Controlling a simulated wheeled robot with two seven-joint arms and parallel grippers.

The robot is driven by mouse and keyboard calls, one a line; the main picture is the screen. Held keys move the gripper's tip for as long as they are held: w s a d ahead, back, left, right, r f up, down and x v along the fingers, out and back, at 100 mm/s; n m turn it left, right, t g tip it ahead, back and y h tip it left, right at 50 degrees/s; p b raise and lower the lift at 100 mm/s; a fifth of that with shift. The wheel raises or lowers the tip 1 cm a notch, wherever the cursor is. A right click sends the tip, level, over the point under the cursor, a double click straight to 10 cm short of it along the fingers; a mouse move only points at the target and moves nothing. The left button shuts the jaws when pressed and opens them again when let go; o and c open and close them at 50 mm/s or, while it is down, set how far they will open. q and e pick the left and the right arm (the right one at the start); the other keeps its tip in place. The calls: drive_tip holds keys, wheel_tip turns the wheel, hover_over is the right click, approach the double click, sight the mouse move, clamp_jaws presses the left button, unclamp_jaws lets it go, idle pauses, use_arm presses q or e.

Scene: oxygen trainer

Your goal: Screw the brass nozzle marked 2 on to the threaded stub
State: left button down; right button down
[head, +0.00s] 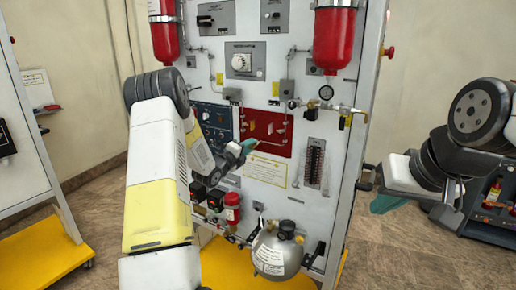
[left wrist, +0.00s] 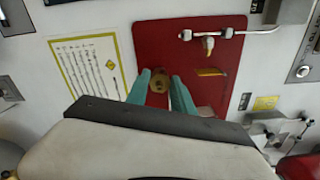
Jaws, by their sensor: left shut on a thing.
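My left gripper (head: 248,147) is in front of the lower edge of the red panel (head: 268,127). In the left wrist view, its teal fingers (left wrist: 160,88) are shut on a round brass piece, which I take to be the brass nozzle (left wrist: 157,82). No number is readable on it. The red panel (left wrist: 222,88) lies behind it. A small brass fitting (left wrist: 208,45) hangs from a silver pipe at the panel's upper right; I cannot tell whether it is the threaded stub. My right gripper (head: 386,203) is off to the right, away from the panel; its finger gap is unclear.
The white trainer board (head: 215,62) carries red cylinders (head: 334,40), gauges and valves. A yellow-bordered label (left wrist: 88,68) is beside the red panel. A silver tank (head: 276,254) stands low in front. A dark cart (head: 490,218) is at the right. Floor between board and cart is clear.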

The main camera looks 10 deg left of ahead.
use_arm(q)
drive_tip(key=shift+m, duration=1.7)
drive_tip(key=shift+d+m, duration=0.1)
drive_tip(key=shift+m, duration=1.7)
drive_tip(key=shift+m, duration=1.2)
drive_tip(key=shift+r+m, duration=0.1)
drive_tip(key=shift+m, duration=0.4)
